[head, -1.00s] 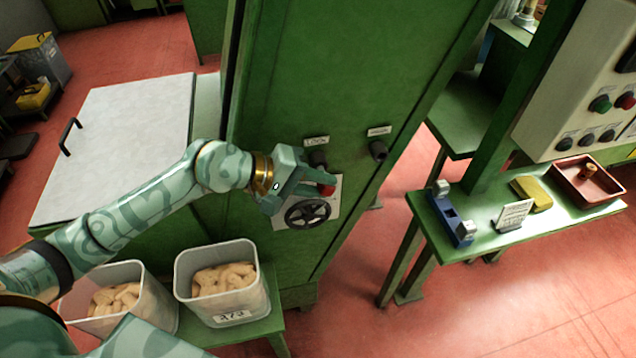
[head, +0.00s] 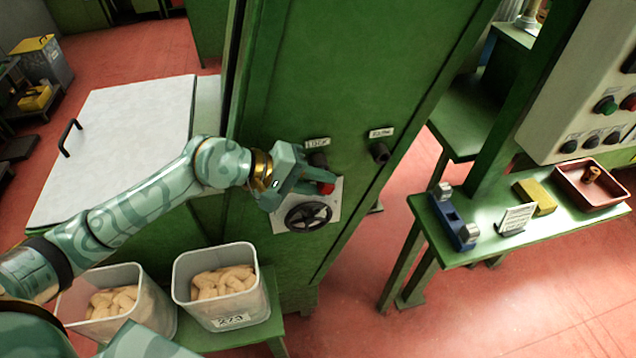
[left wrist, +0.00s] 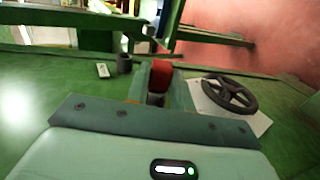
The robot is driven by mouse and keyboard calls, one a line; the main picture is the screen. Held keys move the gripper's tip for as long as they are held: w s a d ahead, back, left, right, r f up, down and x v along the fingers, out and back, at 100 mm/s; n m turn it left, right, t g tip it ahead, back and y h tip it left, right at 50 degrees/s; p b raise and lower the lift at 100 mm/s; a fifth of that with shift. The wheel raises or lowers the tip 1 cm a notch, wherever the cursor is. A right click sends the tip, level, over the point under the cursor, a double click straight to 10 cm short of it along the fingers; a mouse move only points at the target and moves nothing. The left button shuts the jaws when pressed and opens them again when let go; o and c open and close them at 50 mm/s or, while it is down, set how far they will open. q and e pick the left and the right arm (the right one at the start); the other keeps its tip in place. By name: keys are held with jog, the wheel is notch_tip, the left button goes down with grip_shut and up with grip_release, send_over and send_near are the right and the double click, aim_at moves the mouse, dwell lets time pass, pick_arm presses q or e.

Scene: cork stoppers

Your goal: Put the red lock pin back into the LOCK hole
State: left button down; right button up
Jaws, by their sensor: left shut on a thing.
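The red lock pin (head: 326,188) shows its red head between the fingers of my left gripper (head: 320,187), which is shut on it. The red head also shows in the left wrist view (left wrist: 161,70); the pin's shaft is mostly hidden by the fingers. The LOCK label (head: 317,143) is on the green cabinet front, with the dark LOCK hole collar (head: 318,159) just below it. The gripper is just below this collar, above the handwheel (head: 308,217). Whether the pin touches the cabinet I cannot tell. My right gripper is out of view.
A second labelled dark collar (head: 380,152) sticks out to the right. Two bins of corks, one in front (head: 222,315), stand below my left arm. A green side table (head: 480,235) at right carries a blue fixture (head: 452,222), a yellow block and a red tray (head: 592,197).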

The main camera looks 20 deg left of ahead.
pick_arm(q)
jog(key=shift+w+a+b, duration=0.35)
jog(key=shift+w+b, duration=0.1)
jog(key=shift+w, duration=0.05)
jog(key=c, duration=1.1)
grip_release()
jog(key=shift+c, duration=0.2)
jog(key=shift+a, duration=0.1)
jog(key=p+v, duration=0.2)
jog(key=v, duration=1.4)
jog(key=shift+r+p, duration=0.15)
jog(key=shift+p, duration=0.25)
jog(key=shift+s, duration=0.1)
